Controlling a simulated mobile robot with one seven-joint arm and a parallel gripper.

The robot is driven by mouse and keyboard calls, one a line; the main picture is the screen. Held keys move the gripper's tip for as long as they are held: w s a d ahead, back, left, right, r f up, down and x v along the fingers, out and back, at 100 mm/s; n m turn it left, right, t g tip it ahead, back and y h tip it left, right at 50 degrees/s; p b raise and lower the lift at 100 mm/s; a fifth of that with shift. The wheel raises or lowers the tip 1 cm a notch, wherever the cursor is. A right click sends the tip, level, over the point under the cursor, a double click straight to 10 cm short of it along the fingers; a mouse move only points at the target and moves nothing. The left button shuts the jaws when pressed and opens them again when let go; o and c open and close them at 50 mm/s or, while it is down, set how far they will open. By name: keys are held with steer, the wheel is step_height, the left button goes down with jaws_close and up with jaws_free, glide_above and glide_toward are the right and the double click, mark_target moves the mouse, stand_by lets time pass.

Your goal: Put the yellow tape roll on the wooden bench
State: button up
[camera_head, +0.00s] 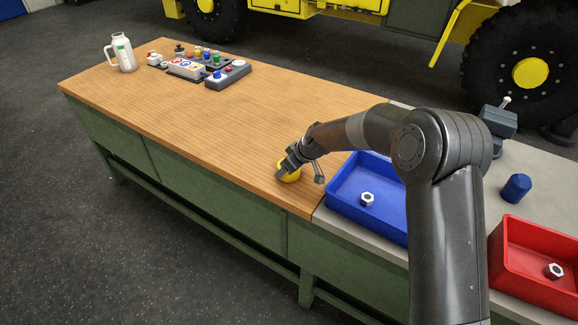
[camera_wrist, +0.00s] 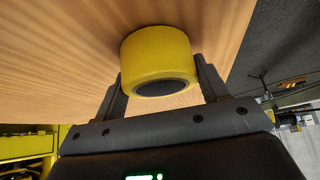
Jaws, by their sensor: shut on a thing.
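The yellow tape roll (camera_head: 289,176) is at the near right part of the wooden bench (camera_head: 200,120), by the front edge. In the wrist view the tape roll (camera_wrist: 158,62) sits between the two dark fingers, with the wood grain (camera_wrist: 60,50) right behind it. My gripper (camera_head: 287,170) is shut on the roll; its fingers also show in the wrist view (camera_wrist: 160,82). The roll looks to be at or very close to the wooden surface; I cannot tell whether it touches. My gripper hides part of the roll in the head view.
A blue tray (camera_head: 335,197) with a nut stands right of the roll on the grey bench section. A red tray (camera_head: 507,272) and blue cylinder (camera_head: 516,188) lie further right. A white jug (camera_head: 123,54) and control boxes (camera_head: 228,74) stand at the far end. The middle wood is clear.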

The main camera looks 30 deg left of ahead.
steer(key=o, duration=1.1)
steer(key=shift+f, duration=0.1)
steer(key=shift+r, duration=0.25)
steer(key=w+v, duration=0.1)
steer(key=v, duration=1)
steer(key=shift+s+d+r, duration=0.2)
steer(key=shift+s+r, duration=0.15)
steer(key=shift+s, duration=0.15)
